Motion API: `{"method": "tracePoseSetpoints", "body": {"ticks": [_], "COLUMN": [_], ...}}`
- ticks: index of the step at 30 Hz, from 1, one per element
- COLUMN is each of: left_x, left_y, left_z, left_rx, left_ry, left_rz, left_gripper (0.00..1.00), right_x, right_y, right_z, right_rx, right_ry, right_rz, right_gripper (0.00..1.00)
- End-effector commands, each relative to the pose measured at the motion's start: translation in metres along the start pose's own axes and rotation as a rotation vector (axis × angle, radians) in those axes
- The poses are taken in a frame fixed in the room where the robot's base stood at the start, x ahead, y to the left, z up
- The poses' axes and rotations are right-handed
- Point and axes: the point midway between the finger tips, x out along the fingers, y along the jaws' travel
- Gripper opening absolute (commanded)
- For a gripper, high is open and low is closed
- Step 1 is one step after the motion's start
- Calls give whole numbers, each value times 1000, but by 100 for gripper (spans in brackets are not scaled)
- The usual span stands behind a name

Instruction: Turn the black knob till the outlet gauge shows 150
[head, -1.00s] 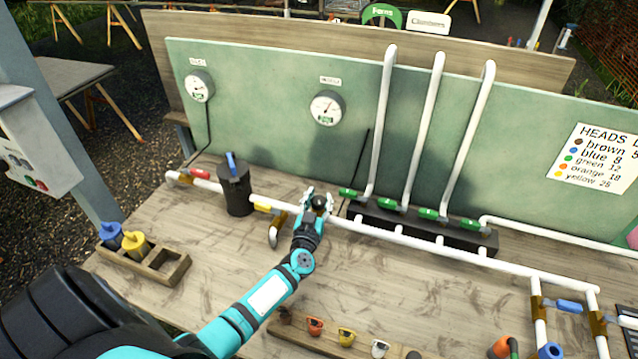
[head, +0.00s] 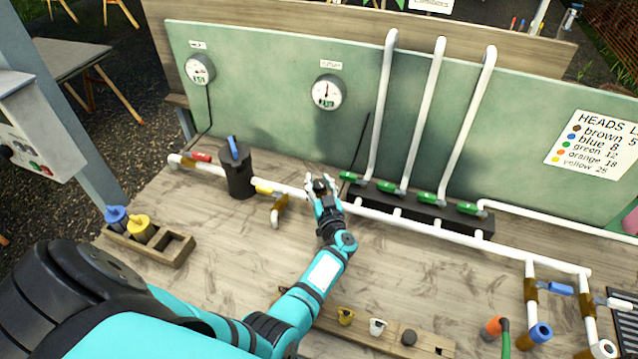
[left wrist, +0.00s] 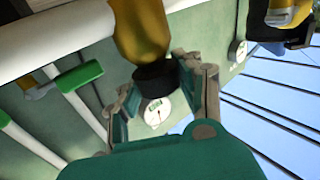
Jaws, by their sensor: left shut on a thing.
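The black knob (head: 320,186) sits on the white pipe line at the middle of the bench. My left gripper (head: 323,190) is around it, with a finger on each side. In the left wrist view the black knob (left wrist: 156,84) shows below a brass body (left wrist: 140,30), between the fingers of my left gripper (left wrist: 160,88). The outlet gauge (head: 326,92) is on the green board behind; its needle points roughly straight up, and its numbers are too small to read. The outlet gauge (left wrist: 157,112) also shows between the fingers in the wrist view. My right gripper is not in view.
Another gauge (head: 199,69) hangs at the board's left. A dark canister (head: 237,179) and a yellow-handled valve (head: 278,205) stand left of the knob. Green-handled valves (head: 387,187) and upright white pipes are to its right.

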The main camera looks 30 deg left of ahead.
Motion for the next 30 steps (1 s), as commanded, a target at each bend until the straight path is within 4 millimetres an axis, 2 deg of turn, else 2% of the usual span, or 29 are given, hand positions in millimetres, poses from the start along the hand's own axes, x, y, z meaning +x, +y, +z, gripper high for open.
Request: {"method": "tracePoseSetpoints", "body": {"ticks": [8, 9, 14, 30], "left_x": [-2, -2, -1, 1], "left_y": [0, 1, 0, -2], "left_z": [3, 3, 2, 0], "left_rx": [-2, -2, -1, 4], "left_ry": [-6, -6, -4, 3], "left_rz": [2, 2, 2, 44], "left_gripper": [2, 40, 61, 61], "right_x": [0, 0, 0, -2], "right_y": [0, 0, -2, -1], "right_z": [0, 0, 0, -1], "right_rx": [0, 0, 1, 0], "right_ry": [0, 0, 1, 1], "right_rz": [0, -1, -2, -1], "right_gripper": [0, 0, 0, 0]}}
